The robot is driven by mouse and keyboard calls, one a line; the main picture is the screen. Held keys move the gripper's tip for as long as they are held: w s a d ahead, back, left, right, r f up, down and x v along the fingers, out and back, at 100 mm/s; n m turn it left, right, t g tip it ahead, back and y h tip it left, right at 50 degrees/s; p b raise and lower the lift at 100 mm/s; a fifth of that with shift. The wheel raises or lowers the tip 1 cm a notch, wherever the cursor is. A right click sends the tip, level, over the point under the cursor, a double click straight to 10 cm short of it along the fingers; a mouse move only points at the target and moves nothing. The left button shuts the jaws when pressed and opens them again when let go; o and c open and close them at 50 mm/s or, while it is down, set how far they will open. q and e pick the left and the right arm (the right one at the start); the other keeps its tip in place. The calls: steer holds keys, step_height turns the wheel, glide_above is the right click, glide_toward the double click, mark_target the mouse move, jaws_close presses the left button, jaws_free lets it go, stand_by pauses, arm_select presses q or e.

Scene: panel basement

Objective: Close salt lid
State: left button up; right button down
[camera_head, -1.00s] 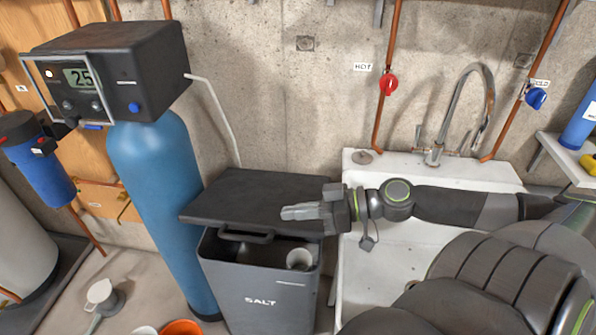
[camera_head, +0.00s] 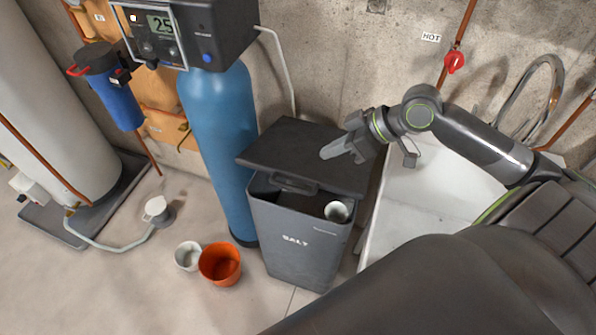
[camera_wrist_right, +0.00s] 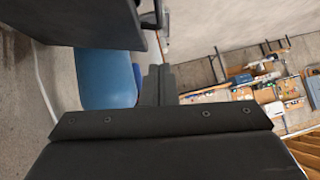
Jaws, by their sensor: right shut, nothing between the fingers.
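The salt bin (camera_head: 297,248) is a dark grey box marked SALT, standing on the floor. Its dark lid (camera_head: 290,150) sits back from the front, so the front of the bin is open. A handle (camera_head: 294,184) is on the lid's front edge. A white cup-like thing (camera_head: 337,211) shows inside the opening. My right gripper (camera_head: 337,150) is shut and empty, over the right part of the lid; I cannot tell if it touches. Its fingers (camera_wrist_right: 158,85) also show in the right wrist view. My left gripper is not in view.
A blue tank (camera_head: 220,145) with a black control head (camera_head: 200,30) stands left of the bin. A white sink (camera_head: 425,190) is close on the right. An orange bucket (camera_head: 220,264) and a white bucket (camera_head: 188,256) stand on the floor at front left.

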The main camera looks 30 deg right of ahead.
steer(key=shift+x, duration=1.5)
glide_above(298, 179)
steer(key=s+a, duration=0.1)
steer(key=s, duration=0.2)
step_height(298, 179, down, 5)
steer(key=f, duration=0.1)
steer(key=f+p, duration=0.1)
steer(key=shift+w+a+f+p, duration=0.15)
steer(key=shift+a+f+p, duration=0.15)
steer(key=shift+f, duration=0.65)
step_height(298, 179, down, 10)
steer(key=s+a+b, duration=0.2)
steer(key=b, duration=0.5)
steer(key=shift+s+a+n+t+h, duration=0.15)
steer(key=shift+a+n+t+h, duration=0.15)
steer(key=shift+a+h, duration=0.1)
steer(key=shift+r, duration=0.1)
